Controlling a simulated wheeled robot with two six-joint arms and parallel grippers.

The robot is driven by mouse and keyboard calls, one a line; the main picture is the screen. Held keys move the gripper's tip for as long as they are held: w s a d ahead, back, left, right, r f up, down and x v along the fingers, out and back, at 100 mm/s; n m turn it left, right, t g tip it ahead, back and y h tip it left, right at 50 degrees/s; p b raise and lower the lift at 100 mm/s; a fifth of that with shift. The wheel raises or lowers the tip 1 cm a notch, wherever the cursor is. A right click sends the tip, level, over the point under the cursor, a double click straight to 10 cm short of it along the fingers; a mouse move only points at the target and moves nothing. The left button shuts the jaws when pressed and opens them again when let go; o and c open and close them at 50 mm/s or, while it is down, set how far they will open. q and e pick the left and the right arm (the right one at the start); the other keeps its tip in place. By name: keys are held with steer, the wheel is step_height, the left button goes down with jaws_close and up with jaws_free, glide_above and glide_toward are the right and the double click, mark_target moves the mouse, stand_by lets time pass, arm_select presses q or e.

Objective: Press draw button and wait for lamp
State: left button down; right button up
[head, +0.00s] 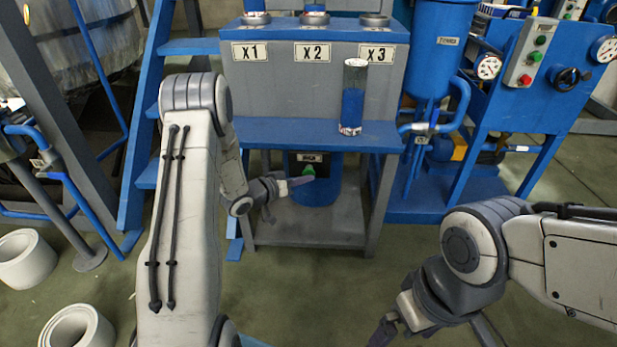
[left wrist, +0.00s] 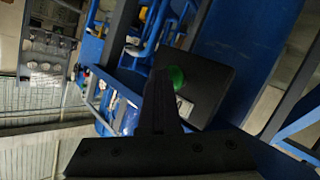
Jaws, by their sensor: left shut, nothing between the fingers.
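The green draw button (head: 308,170) sits on a small dark box (head: 318,158) under the blue shelf of the bench. In the left wrist view the green button (left wrist: 176,77) shows on the dark box just beyond the finger. My left gripper (head: 306,181) is shut and empty, its tip right by the button. I cannot tell whether it touches the button. My right gripper (head: 384,334) is low at the bottom edge, partly cut off, so its jaws cannot be read. I cannot make out which light is the lamp.
A clear cylinder with blue contents (head: 352,100) stands on the blue shelf (head: 280,132) above my left gripper. Labels X1, X2 and X3 mark the bench. A control box (head: 527,52) with red and green buttons is at the right. White rings (head: 25,258) lie on the floor left.

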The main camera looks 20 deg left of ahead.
arm_select(q)
steer(key=shift+w, duration=0.1)
stand_by(0.5)
steer(key=shift+w+a+r, duration=0.1)
steer(key=shift+w+a, duration=0.1)
steer(key=shift+w, duration=0.2)
steer(key=shift+p, duration=0.3)
steer(key=shift+s+r, duration=0.1)
steer(key=shift+s, duration=0.25)
steer(key=shift+s+p, duration=0.1)
steer(key=shift+p, duration=0.2)
steer(key=s+d, duration=0.2)
steer(key=s, duration=0.3)
steer(key=shift+s+p, duration=0.4)
steer(key=shift+p, duration=0.05)
